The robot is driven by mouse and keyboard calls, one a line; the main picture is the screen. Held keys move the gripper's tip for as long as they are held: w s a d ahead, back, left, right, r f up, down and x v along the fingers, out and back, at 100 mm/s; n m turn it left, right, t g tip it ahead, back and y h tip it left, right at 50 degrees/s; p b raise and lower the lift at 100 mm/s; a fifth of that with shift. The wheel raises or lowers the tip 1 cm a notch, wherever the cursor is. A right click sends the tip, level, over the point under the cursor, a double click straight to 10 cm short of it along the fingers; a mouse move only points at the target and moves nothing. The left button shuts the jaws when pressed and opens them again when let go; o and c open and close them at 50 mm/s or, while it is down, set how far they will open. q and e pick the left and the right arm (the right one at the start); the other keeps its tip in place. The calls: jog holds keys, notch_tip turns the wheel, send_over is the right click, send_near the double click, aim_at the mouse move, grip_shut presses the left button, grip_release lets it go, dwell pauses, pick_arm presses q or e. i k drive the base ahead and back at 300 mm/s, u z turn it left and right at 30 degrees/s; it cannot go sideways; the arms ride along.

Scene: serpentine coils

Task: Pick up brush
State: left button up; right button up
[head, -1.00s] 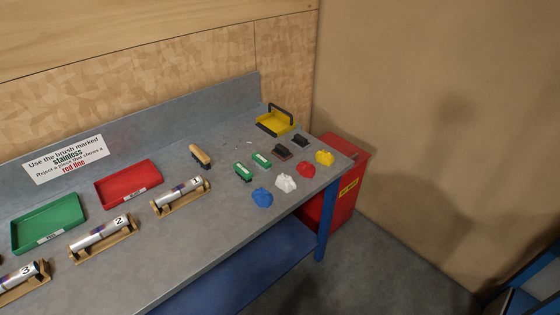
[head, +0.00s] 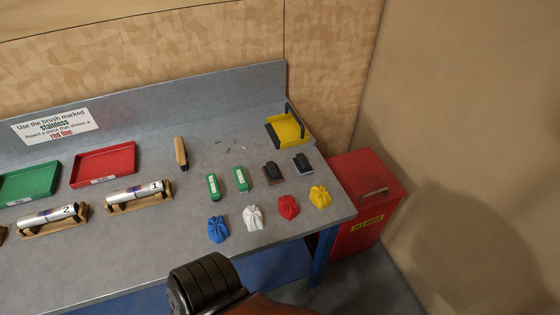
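Several brush-like items lie on the grey workbench (head: 160,240). A wood-topped brush (head: 181,153) with a dark underside stands at the back, near the red tray. Two green blocks with pale labels, a left one (head: 212,187) and a right one (head: 241,178), lie right of it. Two dark blocks, one with a brownish base (head: 272,173) and one with a greyish base (head: 303,163), lie further right. Lettering on them is too small to read. A wall sign (head: 55,126) says to use the brush marked stainless. Neither gripper shows; a dark ribbed part of my arm is at the bottom.
Crumpled blue (head: 218,229), white (head: 253,218), red (head: 289,207) and yellow (head: 320,196) cloths line the front edge. A yellow pan (head: 287,130) is at the back right corner. Numbered tubes (head: 135,193) rest on wooden stands before red (head: 104,164) and green (head: 30,183) trays. A red bin (head: 365,205) stands right.

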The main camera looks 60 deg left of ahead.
aim_at(243, 187)
jog(key=i, duration=1.4)
jog(key=u, duration=3.85)
